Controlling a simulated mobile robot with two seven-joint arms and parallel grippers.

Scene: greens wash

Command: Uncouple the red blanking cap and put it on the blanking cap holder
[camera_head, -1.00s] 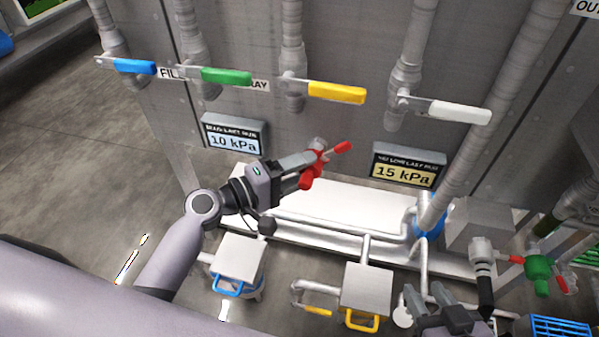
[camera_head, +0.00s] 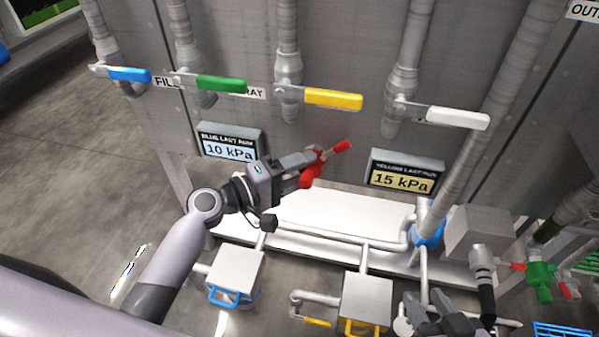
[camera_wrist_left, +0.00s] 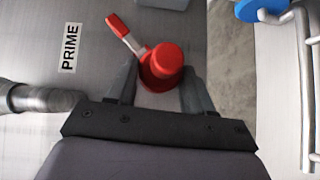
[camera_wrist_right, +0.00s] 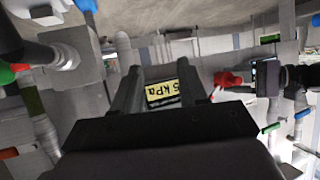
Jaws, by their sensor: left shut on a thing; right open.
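The red blanking cap (camera_head: 310,176) is at the front of the grey panel, low between the two pressure displays. A red-tipped lever (camera_head: 341,147) sticks out from it to the upper right. My left gripper (camera_head: 303,167) is shut on the cap. In the left wrist view the cap (camera_wrist_left: 163,62) sits between the fingers, its lever pointing to the upper left. I cannot tell whether the cap is seated on a fitting behind it. My right gripper (camera_head: 432,308) is open and empty at the lower right. I cannot make out the blanking cap holder.
Blue (camera_head: 129,75), green (camera_head: 221,83), yellow (camera_head: 333,98) and white (camera_head: 457,118) valve handles line the panel above. Displays read 10 kPa (camera_head: 229,148) and 15 kPa (camera_head: 402,180). A green fitting with red levers (camera_head: 540,273) and a black hose (camera_head: 487,300) are near my right gripper.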

